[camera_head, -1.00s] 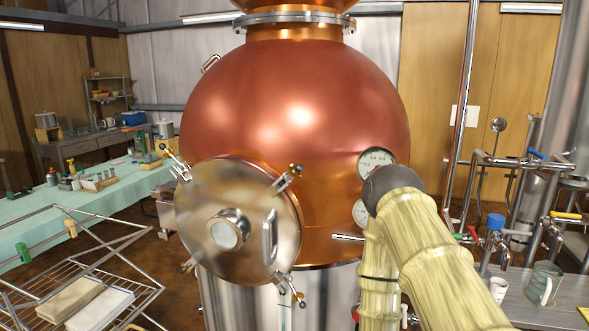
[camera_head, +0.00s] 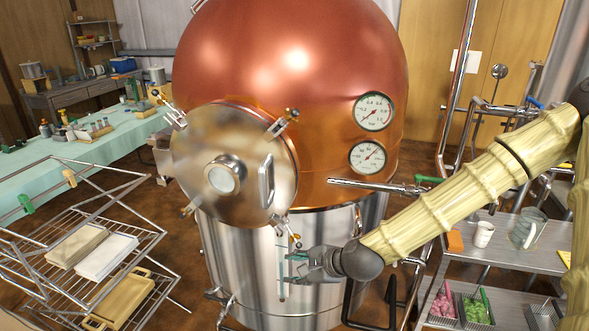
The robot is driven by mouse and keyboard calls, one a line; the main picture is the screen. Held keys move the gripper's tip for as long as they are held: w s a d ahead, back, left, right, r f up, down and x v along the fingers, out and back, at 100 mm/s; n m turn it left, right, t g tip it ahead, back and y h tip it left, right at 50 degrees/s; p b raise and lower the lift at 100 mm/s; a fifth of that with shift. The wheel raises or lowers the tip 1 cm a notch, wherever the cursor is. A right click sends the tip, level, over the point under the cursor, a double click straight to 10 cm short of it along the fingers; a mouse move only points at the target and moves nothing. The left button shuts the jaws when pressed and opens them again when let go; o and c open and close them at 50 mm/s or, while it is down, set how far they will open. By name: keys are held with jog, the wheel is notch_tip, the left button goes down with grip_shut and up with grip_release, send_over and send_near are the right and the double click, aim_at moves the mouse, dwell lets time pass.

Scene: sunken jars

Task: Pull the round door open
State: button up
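The round door (camera_head: 236,190) is a steel disc on the front of the copper vessel (camera_head: 290,65), with a round glass port (camera_head: 222,178) near its middle. It looks shut against the vessel. Its vertical bar handle (camera_head: 266,180) is on the right part of the disc. Several clamps with knobs, one at the upper right (camera_head: 285,122), sit around the rim. My gripper (camera_head: 290,268) is below and right of the door, in front of the steel lower body, apart from the handle. Its fingers are small and seen from the side, so their opening is unclear.
Two gauges (camera_head: 374,111) and a horizontal pipe (camera_head: 375,186) are right of the door. A wire rack (camera_head: 85,250) with folded cloths stands at the left front. A steel shelf (camera_head: 465,262) with mugs and baskets is at the right.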

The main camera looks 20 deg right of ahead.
jog(key=w+d+r+m+t+y, duration=0.1)
jog(key=w+d+r+m+t, duration=0.15)
jog(key=r, duration=0.65)
jog(key=w+d+r+m+t, duration=0.1)
jog(key=w+r+m, duration=0.2)
jog(key=r, duration=0.5)
jog(key=m+t+y+p, duration=0.1)
jog(key=m+t+y, duration=0.1)
jog(key=m+t, duration=0.3)
send_near(295, 117)
jog(key=shift+m+g, duration=0.45)
jog(key=shift+d+r+p+x, duration=0.1)
jog(key=shift+r+p+x, duration=0.2)
jog(key=shift+x, duration=1.45)
jog(key=shift+d+r+p+x, duration=0.15)
jog(key=shift+p+x, duration=0.25)
jog(key=shift+x, duration=1.4)
jog(key=shift+d+r+p+x, duration=0.15)
jog(key=shift+p+x, duration=0.2)
jog(key=shift+x, duration=1.4)
jog(key=shift+w, duration=0.2)
